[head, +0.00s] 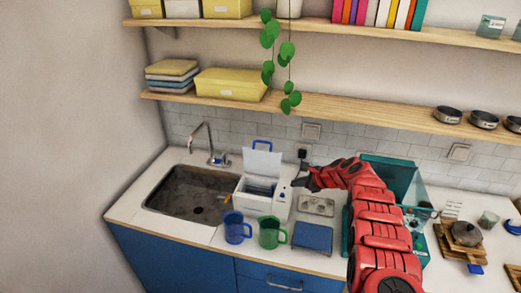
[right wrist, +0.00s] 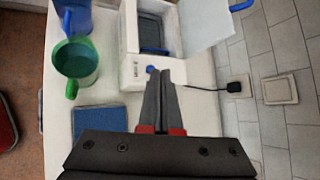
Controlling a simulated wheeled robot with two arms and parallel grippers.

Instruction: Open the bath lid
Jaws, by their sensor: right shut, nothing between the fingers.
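The bath is a white box (head: 264,206) on the counter, right of the sink. Its white lid (head: 262,163) with a blue handle (head: 263,146) stands raised at the back, and the dark inside shows. In the right wrist view the bath's opening (right wrist: 152,32) is uncovered and the lid (right wrist: 205,25) is swung out to the right. My right gripper (head: 304,179) is shut and empty beside the bath's right side. In the right wrist view its fingertips (right wrist: 160,73) are close to the blue knob on the bath; I cannot tell whether they touch. My left gripper is not in view.
A blue mug (head: 235,232) and a green mug (head: 269,234) stand in front of the bath. A blue pad (head: 312,238) and a metal tray (head: 316,206) lie to its right. A teal machine (head: 402,176) stands behind my right arm. The sink (head: 190,193) is at the left.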

